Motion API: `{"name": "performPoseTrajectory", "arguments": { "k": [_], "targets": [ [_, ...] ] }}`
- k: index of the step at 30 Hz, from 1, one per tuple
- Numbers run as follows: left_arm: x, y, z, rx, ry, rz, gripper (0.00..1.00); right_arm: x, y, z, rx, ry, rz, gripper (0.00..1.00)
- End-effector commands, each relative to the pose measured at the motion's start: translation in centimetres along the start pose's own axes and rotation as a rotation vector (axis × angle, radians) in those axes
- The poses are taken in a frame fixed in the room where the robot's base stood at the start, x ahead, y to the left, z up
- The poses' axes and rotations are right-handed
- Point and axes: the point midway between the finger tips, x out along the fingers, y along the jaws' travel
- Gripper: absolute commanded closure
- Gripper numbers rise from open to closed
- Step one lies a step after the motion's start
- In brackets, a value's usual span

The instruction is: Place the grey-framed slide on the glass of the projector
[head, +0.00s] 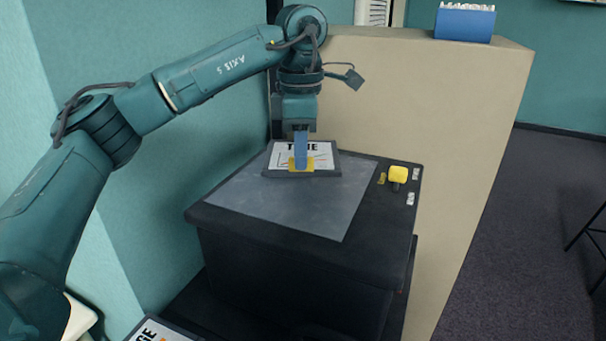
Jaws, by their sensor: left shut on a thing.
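The grey-framed slide (333,164) has a white sheet with dark lettering and a yellow tab at its near edge. My left gripper (301,165) points down from above with its blue fingers shut on this tab. The slide is over the far part of the projector's grey glass (290,205). I cannot tell whether it rests flat on the glass or is just above it. The near part of the glass is bare. The projector (290,265) is a black box. My right gripper is not in view.
A yellow knob (398,174) and small labels sit on the projector's right rim. A beige partition (450,120) stands behind and right, with a blue box (465,23) on top. Another framed sheet (155,332) shows at the bottom edge. A teal wall is close on the left.

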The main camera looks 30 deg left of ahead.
Motion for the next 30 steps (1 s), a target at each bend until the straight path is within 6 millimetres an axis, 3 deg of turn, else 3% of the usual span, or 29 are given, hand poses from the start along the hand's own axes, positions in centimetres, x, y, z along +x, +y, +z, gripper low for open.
{"name": "performPoseTrajectory", "arguments": {
  "k": [12,23,24,30],
  "targets": [
    [4.4,0.0,0.0,0.000,0.001,-0.001,1.00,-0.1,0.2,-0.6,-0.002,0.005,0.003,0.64],
    [5.0,0.0,0.0,0.000,0.000,0.001,1.00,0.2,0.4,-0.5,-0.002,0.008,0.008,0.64],
    [4.9,0.0,0.0,0.000,0.000,0.001,0.89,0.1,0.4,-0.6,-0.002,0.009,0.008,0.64],
    [4.8,0.0,0.0,0.000,0.000,0.000,0.73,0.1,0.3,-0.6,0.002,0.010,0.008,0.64]
  ]
}}
